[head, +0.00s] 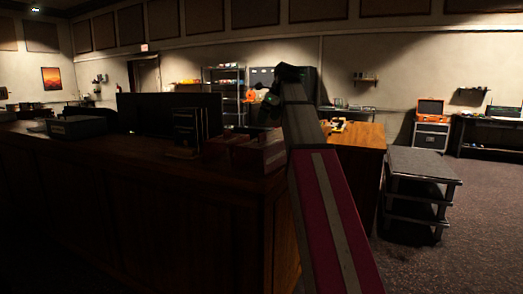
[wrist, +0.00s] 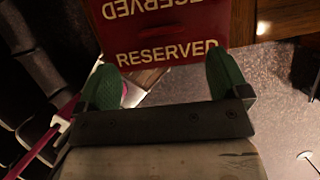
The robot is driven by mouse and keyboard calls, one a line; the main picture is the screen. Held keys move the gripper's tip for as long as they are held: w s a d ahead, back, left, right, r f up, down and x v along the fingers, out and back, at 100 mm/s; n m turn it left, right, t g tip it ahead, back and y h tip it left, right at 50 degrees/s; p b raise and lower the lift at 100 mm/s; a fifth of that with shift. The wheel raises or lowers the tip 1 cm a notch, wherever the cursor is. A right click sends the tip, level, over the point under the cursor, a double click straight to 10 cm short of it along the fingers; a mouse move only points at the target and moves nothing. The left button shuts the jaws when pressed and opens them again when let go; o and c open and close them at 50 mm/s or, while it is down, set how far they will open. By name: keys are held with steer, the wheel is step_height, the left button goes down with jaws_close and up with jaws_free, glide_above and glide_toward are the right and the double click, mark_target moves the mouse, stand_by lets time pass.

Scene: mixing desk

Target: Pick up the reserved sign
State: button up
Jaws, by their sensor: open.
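The reserved sign (wrist: 160,28) is dark red with pale "RESERVED" lettering on two faces, one reading upside down. It fills the top middle of the wrist view, and its upper part is cut off by the frame edge. My gripper (wrist: 163,64) has two green fingers spread apart, with the sign's lower edge lying across the gap near the fingertips. I cannot tell how deep the sign sits between them. In the head view my gripper (head: 269,107) is small and dark above the desk's right end. Reddish box-like shapes below it are too dim to identify as the sign.
The long dark wooden desk (head: 130,190) carries a monitor (head: 170,113), dark upright books or binders (head: 190,127) and a dark box (head: 77,127). A lighter wooden desk section (head: 357,137) and a grey shelved cart (head: 420,165) stand to the right.

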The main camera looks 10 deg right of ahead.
mark_target(262, 135)
steer(key=x, duration=0.8)
steer(key=shift+w+f, duration=0.1)
steer(key=shift+f, duration=0.15)
steer(key=shift+c, duration=0.3)
steer(key=c, duration=1.3)
